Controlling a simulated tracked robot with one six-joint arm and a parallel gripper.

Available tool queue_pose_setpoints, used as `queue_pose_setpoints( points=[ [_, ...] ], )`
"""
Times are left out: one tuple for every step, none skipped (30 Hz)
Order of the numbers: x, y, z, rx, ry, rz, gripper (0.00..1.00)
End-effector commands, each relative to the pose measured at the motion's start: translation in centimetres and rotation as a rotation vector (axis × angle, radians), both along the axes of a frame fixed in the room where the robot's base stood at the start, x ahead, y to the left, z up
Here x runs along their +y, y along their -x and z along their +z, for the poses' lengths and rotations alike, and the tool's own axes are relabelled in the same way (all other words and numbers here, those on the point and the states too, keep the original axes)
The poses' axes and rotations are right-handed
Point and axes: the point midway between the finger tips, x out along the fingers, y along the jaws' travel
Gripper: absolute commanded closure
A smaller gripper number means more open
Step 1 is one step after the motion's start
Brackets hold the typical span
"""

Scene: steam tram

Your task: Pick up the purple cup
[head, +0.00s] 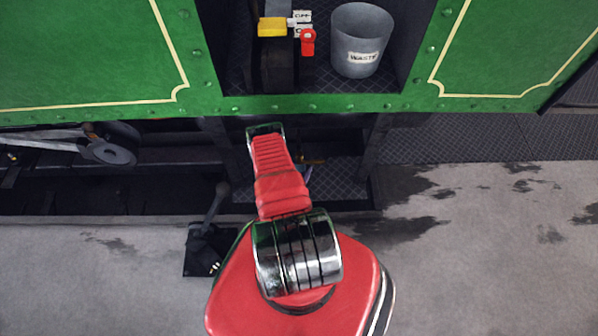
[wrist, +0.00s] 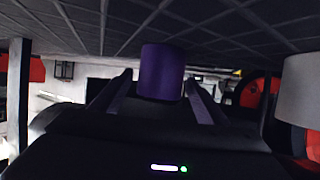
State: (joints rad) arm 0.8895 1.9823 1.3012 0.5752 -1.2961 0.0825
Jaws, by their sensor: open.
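The purple cup (wrist: 162,72) shows in the middle of the wrist view, against the dark checkered surface that fills the top of that picture. My gripper (wrist: 160,80) is open. Its two dark fingers point at the cup, one on the left and one on the right. The cup's lower part in the picture sits between the fingertips; I cannot tell whether they touch it.
In the head view a grey waste bin (head: 362,40) stands in the green tram's doorway, right of a dark post with yellow and red parts (head: 307,42). A checkered step (head: 340,182) lies below. A pale grey cylinder (wrist: 300,90) stands at the wrist view's right edge.

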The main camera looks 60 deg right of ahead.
Motion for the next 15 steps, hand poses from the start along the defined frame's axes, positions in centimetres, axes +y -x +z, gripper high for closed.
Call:
queue_pose_setpoints(
  points=[
    [-0.5, 0.0, -0.3, -0.002, 0.002, -0.002, 0.32],
    [-0.7, 0.0, -0.4, -0.002, 0.001, -0.001, 0.32],
    [-1.1, -0.1, -0.7, -0.003, 0.001, -0.001, 0.32],
    [-1.4, 0.0, -0.8, -0.002, 0.001, -0.002, 0.32],
    [-1.6, 0.0, -1.0, -0.002, 0.002, -0.002, 0.32],
    [-2.0, 0.0, -1.2, -0.001, 0.001, -0.003, 0.32],
    [-2.3, -0.1, -1.3, -0.002, 0.001, -0.003, 0.32],
    [-2.6, -0.1, -1.4, -0.003, 0.002, -0.002, 0.32],
    [-3.0, -0.2, -1.6, -0.003, 0.002, -0.002, 0.32],
    [-3.2, -0.2, -1.7, -0.003, 0.002, -0.002, 0.32],
    [-3.4, -0.2, -1.8, -0.002, 0.001, -0.002, 0.32],
    [-3.6, -0.2, -1.9, -0.001, 0.000, -0.001, 0.32],
    [-3.7, -0.2, -1.9, -0.001, 0.000, -0.001, 0.32],
    [-3.8, -0.2, -1.9, -0.001, 0.000, -0.001, 0.32],
    [-3.8, -0.2, -2.0, -0.001, 0.000, 0.000, 0.32]
  ],
)
